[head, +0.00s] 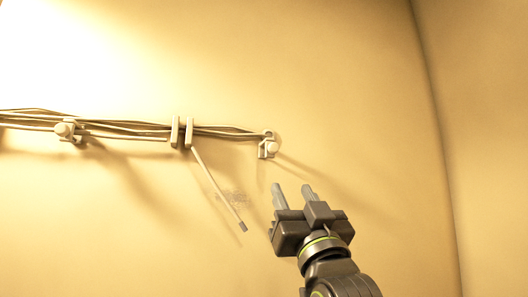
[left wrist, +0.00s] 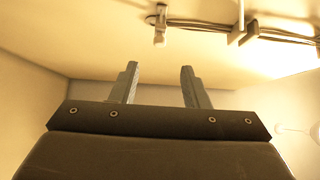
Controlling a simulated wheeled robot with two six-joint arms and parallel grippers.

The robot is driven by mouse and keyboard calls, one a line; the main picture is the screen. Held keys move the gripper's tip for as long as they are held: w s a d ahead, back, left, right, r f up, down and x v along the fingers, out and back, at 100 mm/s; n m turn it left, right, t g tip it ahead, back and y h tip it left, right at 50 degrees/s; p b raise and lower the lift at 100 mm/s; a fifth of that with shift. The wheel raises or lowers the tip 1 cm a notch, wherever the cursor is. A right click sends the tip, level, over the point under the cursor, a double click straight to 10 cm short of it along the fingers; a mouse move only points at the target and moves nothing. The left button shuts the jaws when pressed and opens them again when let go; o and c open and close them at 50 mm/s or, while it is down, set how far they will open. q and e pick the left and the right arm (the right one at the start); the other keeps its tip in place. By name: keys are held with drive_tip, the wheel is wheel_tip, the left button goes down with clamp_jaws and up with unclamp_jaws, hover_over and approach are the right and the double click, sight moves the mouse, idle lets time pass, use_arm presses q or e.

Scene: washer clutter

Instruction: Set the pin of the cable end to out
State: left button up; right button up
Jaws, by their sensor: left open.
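A thin cable end (head: 218,189) hangs down and to the right from the cable bundle in the head view and finishes in a small dark tip (head: 242,227). I cannot make out the position of its pin. My left gripper (head: 294,192) is open and empty, to the right of the dark tip and apart from it, with its fingers pointing up. In the left wrist view its two fingers (left wrist: 160,75) stand apart with nothing between them. The cable end cannot be made out clearly in that view. My right gripper is not in view.
A cable bundle (head: 110,124) runs along the wall, held by a left clamp (head: 66,129), a middle bracket (head: 175,132) and a right end clamp (head: 269,146). The end clamp (left wrist: 160,30) shows beyond my fingers in the left wrist view. The wall below the bundle is mostly bare.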

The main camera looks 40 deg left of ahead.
use_arm(q)
drive_tip(key=p, duration=0.4)
approach(275, 149)
drive_tip(key=r, duration=0.2)
drive_tip(key=p+x, duration=0.1)
drive_tip(key=x, duration=0.2)
drive_tip(key=p+x, duration=0.2)
drive_tip(key=x, duration=0.2)
drive_tip(key=p+x, duration=0.2)
drive_tip(key=x, duration=0.1)
drive_tip(key=shift+w+a+f, duration=0.15)
drive_tip(key=shift+a+f, duration=0.1)
drive_tip(key=shift+a, duration=0.25)
drive_tip(key=shift+w+a+r, duration=0.15)
drive_tip(key=shift+a, duration=0.1)
drive_tip(key=shift+w+a, duration=0.1)
drive_tip(key=shift+a, duration=0.05)
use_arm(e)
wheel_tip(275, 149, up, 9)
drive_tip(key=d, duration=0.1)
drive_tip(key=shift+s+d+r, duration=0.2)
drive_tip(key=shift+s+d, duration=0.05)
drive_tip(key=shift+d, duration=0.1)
use_arm(q)
drive_tip(key=shift+c, duration=0.6)
clamp_jaws()
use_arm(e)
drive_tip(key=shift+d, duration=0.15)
